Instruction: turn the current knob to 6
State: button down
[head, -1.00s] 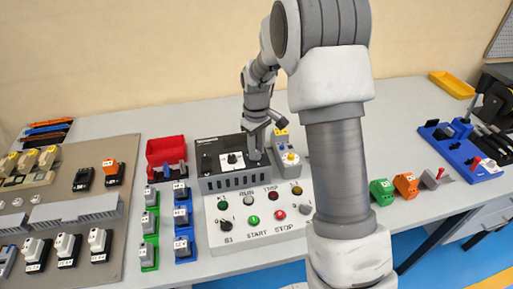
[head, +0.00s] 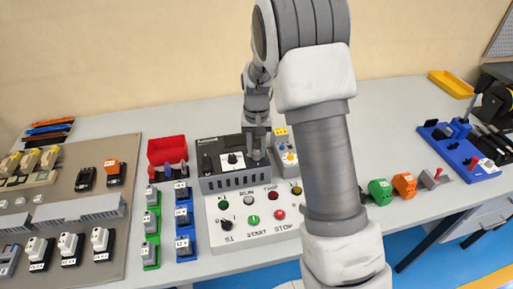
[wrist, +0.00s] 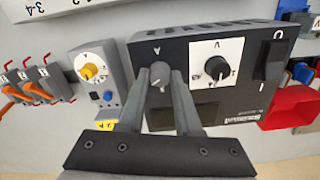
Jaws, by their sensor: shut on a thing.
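The current knob (wrist: 158,76), small and grey, sits below a letter A on the front of a black power supply (wrist: 195,130). My gripper (wrist: 159,80) is shut on this knob, with one finger on each side of it. The knob's scale cannot be read, being hidden by the fingers or too small. In the head view, the power supply (head: 219,182) stands at the back of the table. My gripper (head: 257,153) points down at its right part, and the knob cannot be made out there.
A voltage knob (wrist: 216,68) on a white dial sits beside the gripped knob, with a black rocker switch (wrist: 272,60) beyond. A grey unit with a yellow knob (wrist: 87,70) stands close on the other side. A white button panel (head: 240,238) lies in front.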

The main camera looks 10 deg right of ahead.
aim_at(256, 152)
jog(key=shift+m, duration=0.4)
jog(key=c, duration=0.6)
grip_release()
jog(key=shift+r, duration=0.1)
notch_tip(256, 152, up, 17)
jog(key=p, duration=0.2)
jog(key=shift+r, duration=0.15)
